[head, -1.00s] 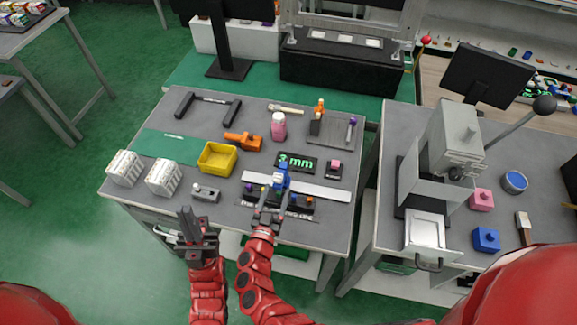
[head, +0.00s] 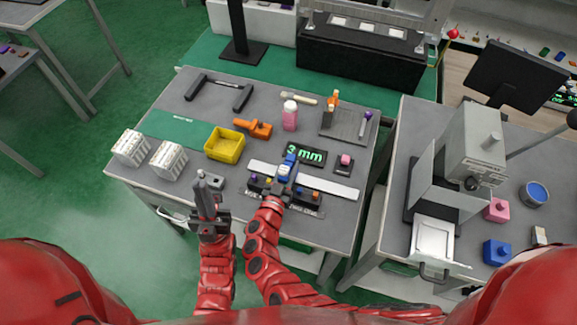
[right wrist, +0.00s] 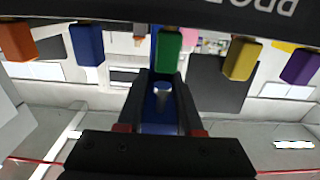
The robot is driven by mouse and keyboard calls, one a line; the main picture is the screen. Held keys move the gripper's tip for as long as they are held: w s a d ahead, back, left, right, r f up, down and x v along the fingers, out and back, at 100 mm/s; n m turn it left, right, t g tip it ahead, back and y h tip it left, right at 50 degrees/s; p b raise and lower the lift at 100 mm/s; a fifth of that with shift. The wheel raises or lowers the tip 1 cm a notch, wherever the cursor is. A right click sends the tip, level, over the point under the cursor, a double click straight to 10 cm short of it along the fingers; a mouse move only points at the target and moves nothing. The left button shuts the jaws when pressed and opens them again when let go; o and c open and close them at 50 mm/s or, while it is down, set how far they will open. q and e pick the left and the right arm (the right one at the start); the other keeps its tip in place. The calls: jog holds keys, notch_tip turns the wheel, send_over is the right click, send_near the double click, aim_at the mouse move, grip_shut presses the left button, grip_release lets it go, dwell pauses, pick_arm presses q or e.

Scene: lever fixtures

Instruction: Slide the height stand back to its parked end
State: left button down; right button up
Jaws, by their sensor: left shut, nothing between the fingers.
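The blue height stand (head: 288,165) sits on a pale rail (head: 330,187) on the left table, left of the rail's middle. A dark readout (head: 313,156) behind it shows a green "3 mm". My right gripper (head: 280,186) reaches it from the front. In the right wrist view my right gripper's dark fingers (right wrist: 163,100) flank a blue part with a silver knob (right wrist: 162,88); I cannot tell whether they press on it. My left gripper (head: 207,205) is shut and empty, upright over the table's front edge, left of the stand.
A dark block with coloured pegs (head: 285,193) lies in front of the rail; the pegs show close up in the right wrist view. A grey box with a knob (head: 210,180), a yellow bin (head: 225,145), an orange tool (head: 253,128) and a pink bottle (head: 290,116) stand nearby.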

grip_shut()
dwell(1.0)
